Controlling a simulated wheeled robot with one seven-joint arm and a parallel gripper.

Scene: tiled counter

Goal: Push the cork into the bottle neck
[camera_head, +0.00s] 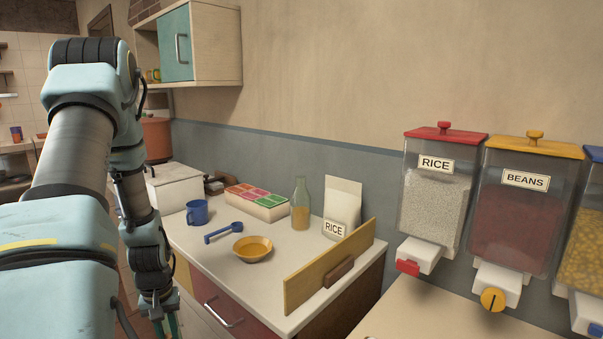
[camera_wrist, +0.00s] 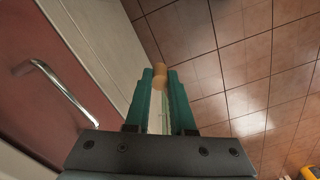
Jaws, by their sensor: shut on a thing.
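A clear green glass bottle (camera_head: 300,203) stands upright on the counter, with tan contents in its lower half. No cork shows in its neck. My gripper (camera_wrist: 160,80) is shut on a small tan cork (camera_wrist: 160,72), which shows between the teal fingertips in the wrist view. In the head view my gripper (camera_head: 166,326) hangs low at the lower left, in front of the counter and apart from the bottle. The fingertips and the cork are cut off or hidden there. The wrist view shows tiled floor beyond the fingers.
A yellow bowl (camera_head: 252,248), blue scoop (camera_head: 223,232), blue mug (camera_head: 197,212) and box of coloured packets (camera_head: 257,201) surround the bottle's left side. A white rice bag (camera_head: 342,204) and upright wooden board (camera_head: 330,267) stand to its right. A drawer handle (camera_wrist: 66,92) juts beside my gripper.

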